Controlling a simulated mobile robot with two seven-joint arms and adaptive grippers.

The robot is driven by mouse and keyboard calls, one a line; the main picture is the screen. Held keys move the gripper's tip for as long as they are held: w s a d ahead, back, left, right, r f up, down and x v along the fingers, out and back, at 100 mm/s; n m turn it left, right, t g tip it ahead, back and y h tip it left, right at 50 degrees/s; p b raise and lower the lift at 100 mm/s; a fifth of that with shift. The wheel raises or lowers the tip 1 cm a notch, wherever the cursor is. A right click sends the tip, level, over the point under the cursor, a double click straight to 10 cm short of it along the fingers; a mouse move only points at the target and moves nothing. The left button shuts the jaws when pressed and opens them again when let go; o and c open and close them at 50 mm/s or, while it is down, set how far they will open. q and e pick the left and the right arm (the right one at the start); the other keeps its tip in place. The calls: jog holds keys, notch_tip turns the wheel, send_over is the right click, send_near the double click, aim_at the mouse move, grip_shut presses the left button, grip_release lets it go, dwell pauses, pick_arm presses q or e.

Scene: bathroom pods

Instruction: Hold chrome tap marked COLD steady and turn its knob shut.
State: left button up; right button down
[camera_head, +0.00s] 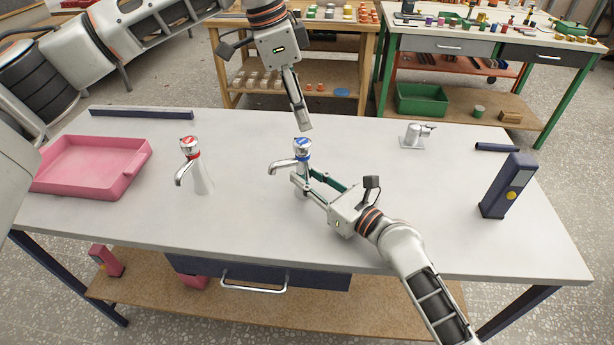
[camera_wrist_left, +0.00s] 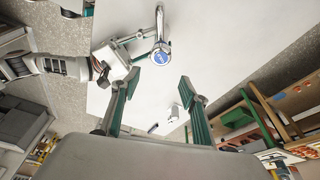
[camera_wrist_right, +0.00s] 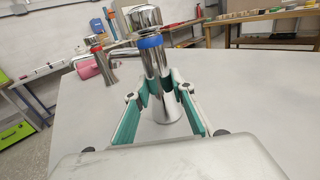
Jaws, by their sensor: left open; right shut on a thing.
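The chrome tap with the blue band (camera_head: 303,158) stands upright on the grey table (camera_head: 240,225). Its knob (camera_head: 303,143) has a blue top, which faces the camera in the left wrist view (camera_wrist_left: 165,66). My right gripper (camera_head: 299,184) is shut on the tap's body below the blue band; the right wrist view shows the body (camera_wrist_right: 157,72) between its green pads. My left gripper (camera_head: 304,128) is open and empty, pointing down just above the knob and apart from it. The lettering on the knob is too small to read.
A similar tap with a red band (camera_head: 192,160) stands to the left, beside a pink tray (camera_head: 92,165). A small chrome fitting (camera_head: 416,135) and a dark blue upright box (camera_head: 508,186) are to the right. The table around the blue tap is clear.

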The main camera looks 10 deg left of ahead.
aim_at(300, 142)
pick_arm(q)
jog(key=shift+n, duration=0.6)
jog(key=shift+f, duration=0.15)
jog(key=shift+s+d+f, duration=0.1)
jog(key=shift+f, duration=2.1)
jog(key=shift+s+f, duration=0.1)
jog(key=shift+f, duration=2.05)
jog(key=c, duration=0.9)
